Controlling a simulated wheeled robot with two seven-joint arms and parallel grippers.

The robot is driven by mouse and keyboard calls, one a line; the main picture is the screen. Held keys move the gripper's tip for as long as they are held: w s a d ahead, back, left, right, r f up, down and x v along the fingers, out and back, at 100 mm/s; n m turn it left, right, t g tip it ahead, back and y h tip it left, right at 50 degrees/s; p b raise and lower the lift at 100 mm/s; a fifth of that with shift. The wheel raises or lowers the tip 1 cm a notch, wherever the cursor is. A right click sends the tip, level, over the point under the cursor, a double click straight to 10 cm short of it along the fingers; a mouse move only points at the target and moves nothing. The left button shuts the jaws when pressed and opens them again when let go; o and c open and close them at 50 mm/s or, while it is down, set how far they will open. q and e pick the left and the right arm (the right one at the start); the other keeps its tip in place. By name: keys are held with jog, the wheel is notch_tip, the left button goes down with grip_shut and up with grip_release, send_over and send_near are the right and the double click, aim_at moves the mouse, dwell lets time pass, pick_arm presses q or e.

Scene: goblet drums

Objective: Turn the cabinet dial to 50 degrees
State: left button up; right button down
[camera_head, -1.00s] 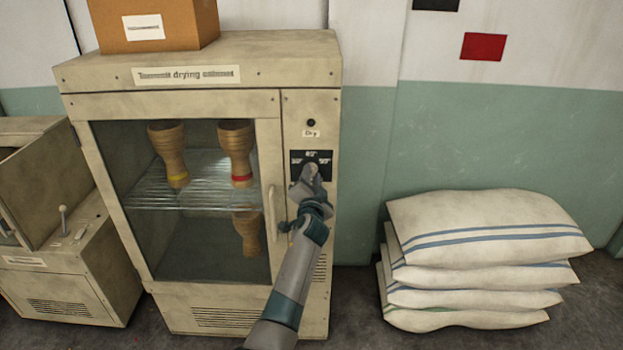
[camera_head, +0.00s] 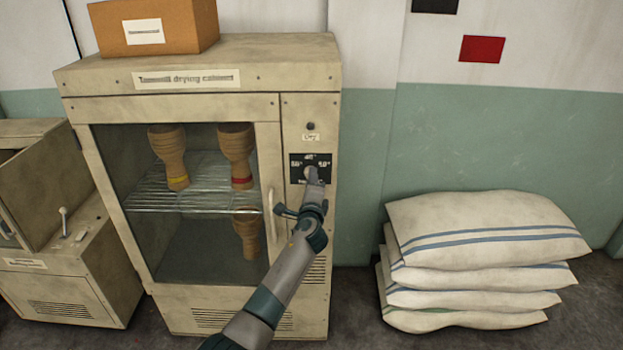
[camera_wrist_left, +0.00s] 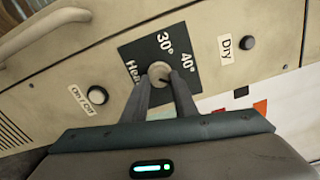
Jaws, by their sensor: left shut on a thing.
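The drying cabinet (camera_head: 308,225) stands ahead, with a black dial plate (camera_head: 324,161) on its right-hand panel. In the left wrist view the round pale dial knob (camera_wrist_left: 158,70) sits on the black plate (camera_wrist_left: 183,62). The plate reads 30° and 40° there, and part of a heat label shows. My left gripper (camera_head: 312,174) is at the dial. In the left wrist view its two fingers (camera_wrist_left: 160,84) are shut on the knob, one on each side. The plate's area behind the fingers is hidden. I cannot tell which mark the knob points to. My right gripper is not in view.
A Dry button (camera_head: 310,126) sits above the dial, and an On/Off button (camera_wrist_left: 97,95) shows in the left wrist view. The door handle (camera_head: 271,215) stands left of my arm. Goblet drums (camera_head: 236,150) are behind the glass. Stacked sacks (camera_head: 485,235) lie right.

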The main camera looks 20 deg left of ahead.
pick_arm(q)
jog(key=m+p, duration=0.1)
jog(key=m, duration=0.2)
jog(key=shift+m, duration=0.3)
dwell(0.4)
jog(key=o, duration=1)
jog(key=shift+o, duration=0.2)
jog(key=b+v, duration=0.2)
jog(key=v, duration=1.5)
jog(key=shift+b, duration=0.3)
jog(key=shift+s, duration=0.15)
